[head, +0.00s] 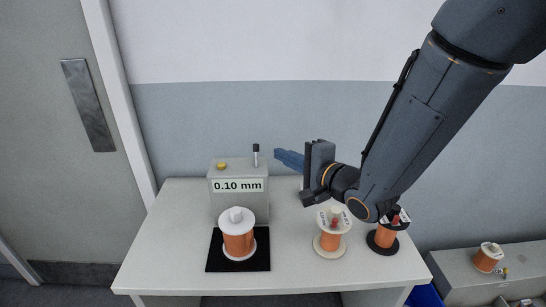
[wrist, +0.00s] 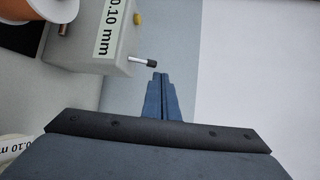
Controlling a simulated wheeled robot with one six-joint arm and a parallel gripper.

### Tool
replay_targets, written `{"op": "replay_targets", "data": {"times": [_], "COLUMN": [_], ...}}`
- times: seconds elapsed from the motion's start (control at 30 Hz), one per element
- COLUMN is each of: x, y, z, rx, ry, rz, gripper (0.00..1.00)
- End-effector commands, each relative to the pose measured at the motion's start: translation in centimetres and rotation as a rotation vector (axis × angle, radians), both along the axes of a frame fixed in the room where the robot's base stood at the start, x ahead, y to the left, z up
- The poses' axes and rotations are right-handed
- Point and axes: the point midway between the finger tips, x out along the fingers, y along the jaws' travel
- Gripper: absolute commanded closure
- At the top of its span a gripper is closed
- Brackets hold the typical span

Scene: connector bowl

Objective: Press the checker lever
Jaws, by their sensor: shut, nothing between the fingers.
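The checker (head: 238,190) is a grey box on the table with a label reading 0.10 mm. Its lever (head: 256,154), a short metal rod with a black tip, stands upright on the right of its top. The lever also shows in the wrist view (wrist: 142,61), with the fingertips close beside it; I cannot tell whether they touch. My gripper (head: 277,154) is shut and empty, its blue fingers pointing left towards the lever, with a small gap in the head view. A copper spool with white flanges (head: 238,240) stands on the black pad before the checker.
A yellow button (head: 221,166) sits on the checker's top left. A white-flanged spool (head: 330,241) and a black-flanged spool (head: 384,238) stand on the table (head: 170,240) to the right, below my arm. Another spool (head: 488,258) is on a grey surface at far right.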

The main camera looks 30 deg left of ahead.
Motion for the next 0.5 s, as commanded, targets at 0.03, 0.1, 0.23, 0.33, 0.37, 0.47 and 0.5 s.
{"op": "replay_targets", "data": {"times": [0.03, 0.1, 0.23, 0.33, 0.37, 0.47, 0.5], "x": [-0.2, -0.6, -1.1, -1.5, -1.5, -1.6, -1.7], "y": [-0.8, -1.7, -3.1, -3.7, -3.8, -4.0, -4.1], "z": [0.3, 0.6, 1.3, 1.5, 1.5, 1.7, 1.7], "rx": [0.001, 0.001, 0.002, 0.0, 0.0, 0.0, 0.0], "ry": [-0.002, -0.001, -0.001, 0.0, 0.0, 0.0, 0.0], "rz": [-0.002, -0.001, -0.001, 0.0, 0.0, 0.0, 0.0], "gripper": [1.0, 1.0, 1.0, 1.0, 1.0, 1.0, 1.0]}}
